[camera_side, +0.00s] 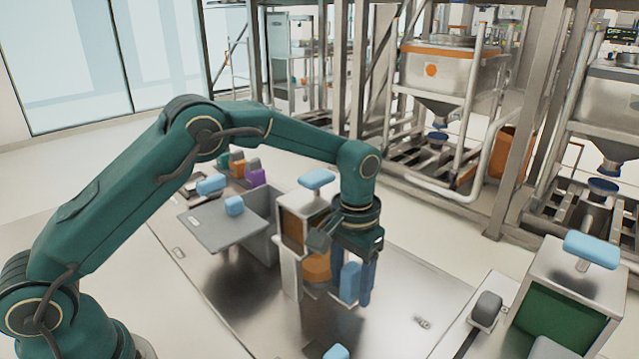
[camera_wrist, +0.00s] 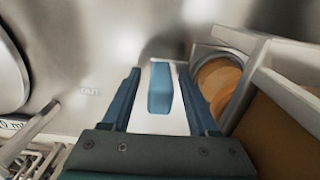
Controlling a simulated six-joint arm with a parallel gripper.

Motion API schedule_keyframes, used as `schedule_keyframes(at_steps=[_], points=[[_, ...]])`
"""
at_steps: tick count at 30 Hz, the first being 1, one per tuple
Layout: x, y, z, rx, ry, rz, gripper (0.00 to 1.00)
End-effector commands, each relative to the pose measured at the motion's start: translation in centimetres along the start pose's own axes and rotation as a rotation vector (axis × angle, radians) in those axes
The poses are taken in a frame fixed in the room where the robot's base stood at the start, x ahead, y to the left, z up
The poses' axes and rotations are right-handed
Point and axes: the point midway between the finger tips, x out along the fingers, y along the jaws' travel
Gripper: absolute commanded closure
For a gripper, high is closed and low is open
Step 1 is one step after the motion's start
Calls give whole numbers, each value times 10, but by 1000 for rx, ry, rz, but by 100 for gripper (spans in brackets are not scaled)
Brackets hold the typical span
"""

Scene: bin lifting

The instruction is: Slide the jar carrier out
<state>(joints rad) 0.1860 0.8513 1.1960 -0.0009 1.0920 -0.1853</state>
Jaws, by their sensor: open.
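The jar carrier's blue handle (camera_side: 349,283) stands upright on a pale plate at the carrier's front. In the wrist view the handle (camera_wrist: 160,88) lies between the two blue fingers of my gripper (camera_wrist: 159,76), with a gap visible on each side. My gripper (camera_side: 352,296) points down over the handle and is open. An orange jar (camera_side: 316,268) sits just left of the handle in the side view, inside pale walls. In the wrist view the jar (camera_wrist: 215,84) is round and partly hidden by a pale bar. My wrist hides part of the carrier.
A box with a blue top knob (camera_side: 317,179) stands close behind my gripper. A grey tray (camera_side: 222,226) with a blue block is to the left. A green-fronted box (camera_side: 560,317) is at right. The steel plate (camera_side: 395,300) at front right is mostly clear. "OUT" is marked on it (camera_wrist: 90,92).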

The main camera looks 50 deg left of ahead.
Motion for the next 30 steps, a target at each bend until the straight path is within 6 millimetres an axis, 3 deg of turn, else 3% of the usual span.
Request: schedule_keyframes(at_steps=[1, 5, 6, 30], points=[[0, 0, 0, 0, 0, 0, 48], [0, 0, 0, 0, 0, 0, 97], [0, 0, 0, 0, 0, 0, 100], [-1, 0, 0, 0, 0, 1, 100]])
